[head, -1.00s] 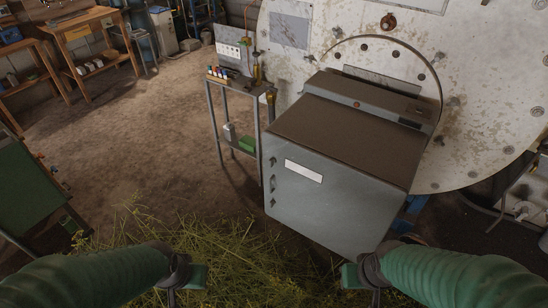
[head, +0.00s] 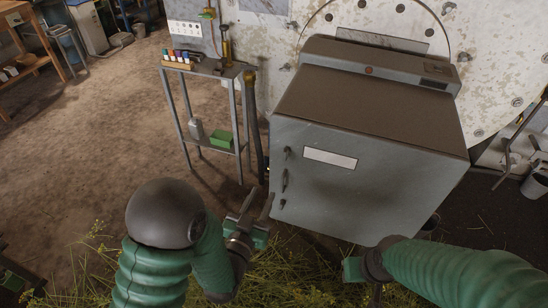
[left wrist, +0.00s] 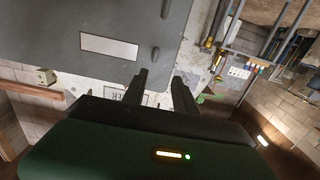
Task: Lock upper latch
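The grey cabinet (head: 370,200) has its front door closed, with a white label plate (head: 330,158). Along the door's left edge are a small dark upper latch (head: 287,153), a longer handle (head: 284,181) and a lower latch (head: 282,204). My left gripper (head: 257,203) is open and empty, left of the door's lower left edge, below the upper latch and apart from it. In the left wrist view, its two fingers (left wrist: 158,88) are spread below a dark latch (left wrist: 155,54). My right gripper (head: 358,272) is low in front of the cabinet; its fingers are unclear.
A narrow metal stand (head: 215,110) with small bottles (head: 180,62) and a green box (head: 221,139) stands left of the cabinet. A large pale round plate (head: 480,60) is behind it. Cut herbs (head: 290,265) lie below. The floor at left is open.

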